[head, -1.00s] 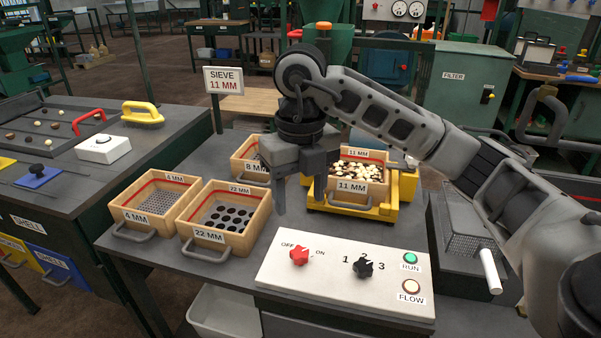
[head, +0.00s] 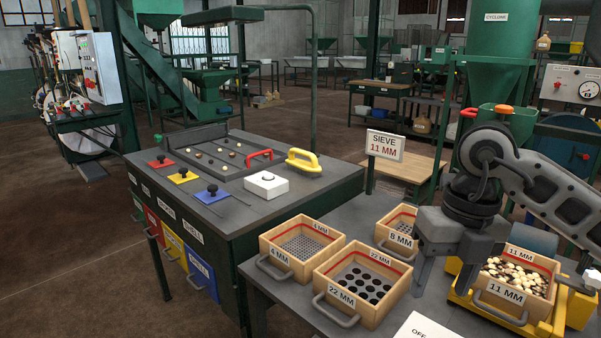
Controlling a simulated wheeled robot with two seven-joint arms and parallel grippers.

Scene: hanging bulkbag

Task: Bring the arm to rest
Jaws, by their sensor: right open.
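My right gripper (head: 449,270) hangs over the right-hand bench with its fingers pointing down. It is open and holds nothing that I can see. It is between the 8 MM sieve box (head: 391,241) and the 11 MM sieve box (head: 513,312), in front of part of the yellow stand (head: 463,298). The 11 MM box holds pale and dark pieces. My right arm (head: 560,190) comes in from the right edge. My left gripper is not in view.
The 4 MM box (head: 272,243) and 22 MM box (head: 324,281) stand on the bench. A sign (head: 385,146) reads SIEVE 11 MM. The left table (head: 225,200) carries coloured handles and a white button box (head: 266,185). The brown floor (head: 60,250) at left is clear.

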